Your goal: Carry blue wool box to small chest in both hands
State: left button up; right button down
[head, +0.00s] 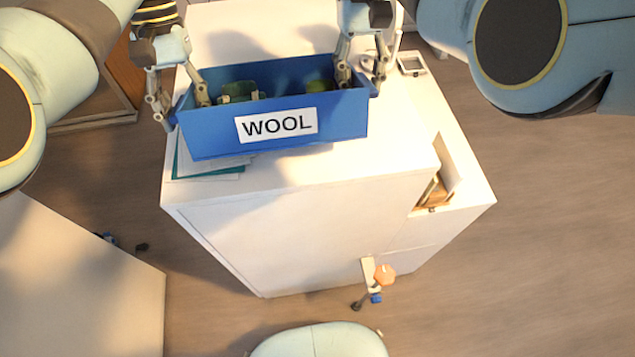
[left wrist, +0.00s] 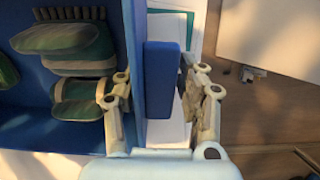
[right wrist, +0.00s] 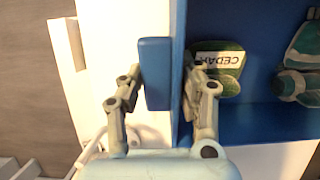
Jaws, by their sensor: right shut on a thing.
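The blue wool box (head: 215,135), with a white WOOL label, is over the white cabinet top; I cannot tell whether it touches it. It is slightly tilted in the head view and holds green items. My left gripper (head: 182,102) is at its left end, fingers astride the side wall and blue grip (left wrist: 161,95), with a small gap outside; it looks open. My right gripper (head: 362,78) is at the right end, shut on the box's side wall and grip (right wrist: 155,75). A green CEDAR item (right wrist: 219,70) lies inside. I cannot tell which furniture is the small chest.
The white cabinet (head: 300,225) has an open recess (head: 445,178) on its right. Papers (head: 190,170) lie on top, below the box's left end. A small tray (head: 411,64) is at the back right. Another pale surface (head: 75,285) is at lower left. Wooden floor is clear at right.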

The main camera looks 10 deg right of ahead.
pick_arm(q)
jog(key=o, duration=0.4)
jog(key=shift+a, duration=0.15)
pick_arm(e)
jog(key=shift+d, duration=0.15)
pick_arm(q)
jog(key=shift+d, duration=0.2)
pick_arm(e)
jog(key=c, duration=0.8)
grip_release()
jog(key=shift+a, duration=0.2)
jog(key=shift+r, duration=0.15)
pick_arm(q)
jog(key=shift+f+b, duration=0.25)
jog(key=shift+b, duration=0.05)
pick_arm(e)
jog(key=shift+v, duration=2.6)
pick_arm(q)
jog(key=shift+r, duration=0.1)
pick_arm(e)
jog(key=shift+w, duration=0.1)
pick_arm(q)
jog(key=shift+v, duration=3.45)
